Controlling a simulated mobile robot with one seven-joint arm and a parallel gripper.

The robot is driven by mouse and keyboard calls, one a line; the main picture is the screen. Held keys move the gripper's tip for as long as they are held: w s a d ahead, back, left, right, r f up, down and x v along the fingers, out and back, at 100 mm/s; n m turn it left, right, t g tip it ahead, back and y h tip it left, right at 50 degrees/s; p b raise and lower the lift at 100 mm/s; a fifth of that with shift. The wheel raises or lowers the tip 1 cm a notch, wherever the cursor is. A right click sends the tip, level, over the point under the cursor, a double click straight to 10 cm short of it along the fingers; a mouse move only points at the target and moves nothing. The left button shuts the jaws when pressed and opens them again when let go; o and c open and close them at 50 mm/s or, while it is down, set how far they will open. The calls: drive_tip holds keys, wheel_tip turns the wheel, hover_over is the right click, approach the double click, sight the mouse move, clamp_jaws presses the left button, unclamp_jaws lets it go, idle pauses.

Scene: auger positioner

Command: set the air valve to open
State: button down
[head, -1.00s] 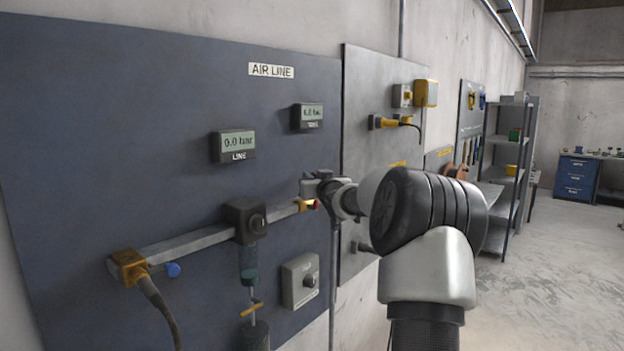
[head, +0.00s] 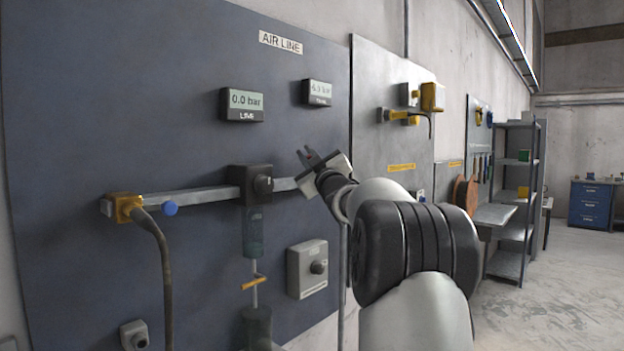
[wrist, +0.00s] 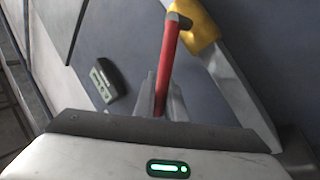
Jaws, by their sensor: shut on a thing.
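The air valve has a yellow body (wrist: 200,30) and a red lever (wrist: 168,60). In the wrist view the lever runs from the yellow body down between my fingers, slanted to the grey pipe (wrist: 238,85). My gripper (wrist: 162,102) is shut on the lever's lower end. In the head view my gripper (head: 308,157) is at the right end of the pipe (head: 205,199), its fingers pointing up and left. A bit of red shows between the fingers there. My gripper and wrist hide the yellow body in the head view.
The LINE display (head: 243,104) reads 0.0 bar. A second display (head: 318,92) is hard to read. A black regulator (head: 251,185), a yellow end fitting (head: 124,208) with a hose and a grey knob box (head: 307,268) are on the blue panel. The floor at right is clear.

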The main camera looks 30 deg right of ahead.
drive_tip(key=a+f+n+y+b, duration=0.1)
drive_tip(key=n+b, duration=0.1)
drive_tip(key=a+n+t+y+b, duration=0.1)
drive_tip(key=n+y+b, duration=0.1)
drive_tip(key=n, duration=0.1)
drive_tip(key=s+f+n+t+y+b, duration=0.1)
drive_tip(key=n+y+b, duration=0.1)
drive_tip(key=n+b, duration=0.1)
drive_tip(key=shift+a+f, duration=0.35)
drive_tip(key=shift+a, duration=0.05)
drive_tip(key=shift+n, duration=0.3)
drive_tip(key=c, duration=1.8)
unclamp_jaws()
